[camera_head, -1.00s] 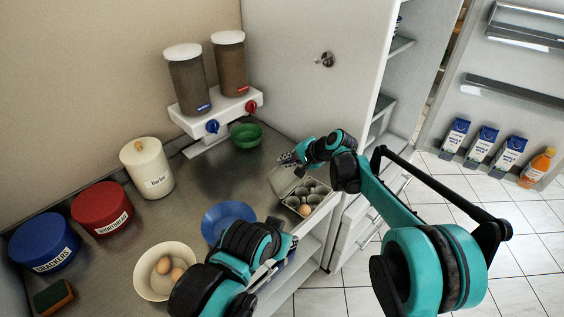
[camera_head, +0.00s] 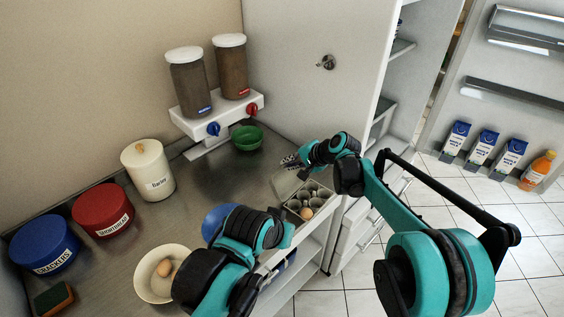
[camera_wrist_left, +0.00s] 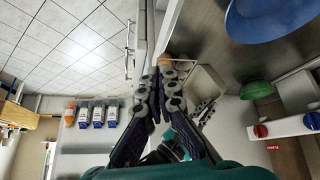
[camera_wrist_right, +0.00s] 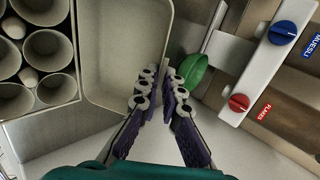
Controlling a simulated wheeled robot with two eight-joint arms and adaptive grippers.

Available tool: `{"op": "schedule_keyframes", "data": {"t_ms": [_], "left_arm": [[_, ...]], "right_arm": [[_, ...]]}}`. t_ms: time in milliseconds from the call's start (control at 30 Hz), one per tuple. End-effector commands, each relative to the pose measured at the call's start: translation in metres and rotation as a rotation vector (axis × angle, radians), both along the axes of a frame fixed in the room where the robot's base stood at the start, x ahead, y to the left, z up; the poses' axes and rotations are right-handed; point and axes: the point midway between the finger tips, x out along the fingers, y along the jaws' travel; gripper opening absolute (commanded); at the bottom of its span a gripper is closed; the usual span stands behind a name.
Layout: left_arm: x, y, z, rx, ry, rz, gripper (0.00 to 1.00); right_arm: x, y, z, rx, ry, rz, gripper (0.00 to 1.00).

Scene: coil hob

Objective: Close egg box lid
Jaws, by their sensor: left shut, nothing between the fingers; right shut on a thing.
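The grey egg box (camera_head: 293,204) stands near the counter's right edge with its lid (camera_head: 284,186) open towards the back. A brown egg (camera_head: 307,213) sits in a front cup. In the right wrist view, the open lid (camera_wrist_right: 120,50) and its cups (camera_wrist_right: 48,50) show from above. My right gripper (camera_head: 288,161) is at the lid's far edge, and in its wrist view its fingers (camera_wrist_right: 159,80) are shut on the lid's rim. My left gripper (camera_wrist_left: 166,68) is shut and empty near the counter's front edge, short of the box.
A blue plate (camera_head: 213,220) is partly hidden behind my left arm. A bowl (camera_head: 150,288) with egg sits at the front left. A green bowl (camera_head: 247,138) stands under the dispensers (camera_head: 215,112). The open fridge (camera_head: 400,80) is to the right.

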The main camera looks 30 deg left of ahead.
Motion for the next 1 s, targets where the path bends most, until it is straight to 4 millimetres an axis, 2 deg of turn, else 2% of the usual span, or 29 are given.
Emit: {"op": "schedule_keyframes", "data": {"t_ms": [300,467,600,767,1000], "left_arm": [[0.086,0.02,0.071,-0.342,0.145,0.355,0.0],[0.136,0.04,0.097,-0.527,0.225,0.542,0.0],[0.179,0.063,0.114,-0.68,0.299,0.696,0.0],[0.219,0.096,0.113,-0.736,0.394,0.828,0.0],[0.257,0.153,0.077,-0.612,0.536,0.987,0.0]], "right_arm": [[0.0,0.0,0.0,0.0,0.0,0.0,0.0],[0.0,0.0,0.0,0.0,0.0,0.0,0.0],[0.0,0.0,0.0,0.0,0.0,0.0,0.0],[0.0,0.0,0.0,0.0,0.0,0.0,0.0],[0.0,0.0,0.0,0.0,0.0,0.0,0.0]]}}
